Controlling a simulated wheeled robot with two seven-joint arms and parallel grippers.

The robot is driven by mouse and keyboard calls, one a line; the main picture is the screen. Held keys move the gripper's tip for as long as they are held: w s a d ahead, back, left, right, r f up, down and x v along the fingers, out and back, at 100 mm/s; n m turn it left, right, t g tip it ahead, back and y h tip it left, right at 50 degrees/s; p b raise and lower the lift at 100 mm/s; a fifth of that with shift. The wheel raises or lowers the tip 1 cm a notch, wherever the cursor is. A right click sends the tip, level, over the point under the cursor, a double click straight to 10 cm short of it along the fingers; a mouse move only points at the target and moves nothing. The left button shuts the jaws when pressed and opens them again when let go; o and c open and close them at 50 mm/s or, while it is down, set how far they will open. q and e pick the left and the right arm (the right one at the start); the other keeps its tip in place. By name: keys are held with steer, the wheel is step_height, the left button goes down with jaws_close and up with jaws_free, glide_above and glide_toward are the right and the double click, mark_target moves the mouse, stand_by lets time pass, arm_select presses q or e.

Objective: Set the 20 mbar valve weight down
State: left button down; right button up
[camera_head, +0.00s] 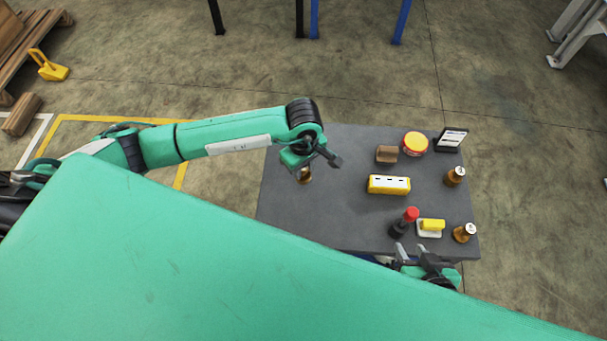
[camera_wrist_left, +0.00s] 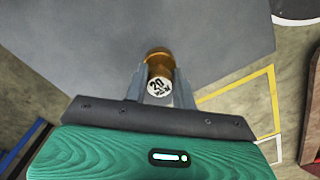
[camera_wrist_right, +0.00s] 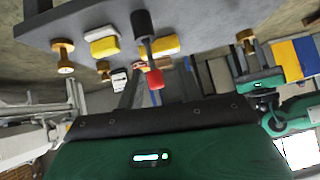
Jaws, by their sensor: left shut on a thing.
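The 20 mbar valve weight (camera_wrist_left: 159,88) is a brass piece with a white top marked 20, between the left fingers in the left wrist view. In the head view the brass weight (camera_head: 305,177) shows just below my left gripper (camera_head: 309,166), over the left part of the grey table. My left gripper is shut on it. I cannot tell whether its base touches the table. My right gripper (camera_head: 423,260) is at the table's front edge, fingers apart and empty, close to a black tool with a red top (camera_head: 404,222).
The grey table (camera_head: 335,215) is clear around the left gripper. To the right are a yellow box (camera_head: 388,184), brown block (camera_head: 387,154), red-yellow tin (camera_head: 415,143), dark display stand (camera_head: 451,140), yellow piece on a white base (camera_head: 431,227) and two other brass weights (camera_head: 455,176), (camera_head: 464,233).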

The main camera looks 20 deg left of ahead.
mark_target(303, 176)
arm_select(q)
step_height(303, 176, down, 4)
steer(key=shift+r+b, duration=0.1)
steer(key=shift+b, duration=0.2)
arm_select(e)
steer(key=shift+w+a+t, duration=0.25)
steer(key=shift+a+t, duration=0.15)
steer(key=shift+a, duration=0.15)
arm_select(q)
steer(key=shift+f, duration=0.2)
steer(key=shift+f, duration=0.1)
steer(key=c, duration=1.1)
jaws_free()
steer(key=shift+c, duration=0.2)
arm_select(e)
steer(key=shift+a+y, duration=0.25)
steer(key=shift+y, duration=0.05)
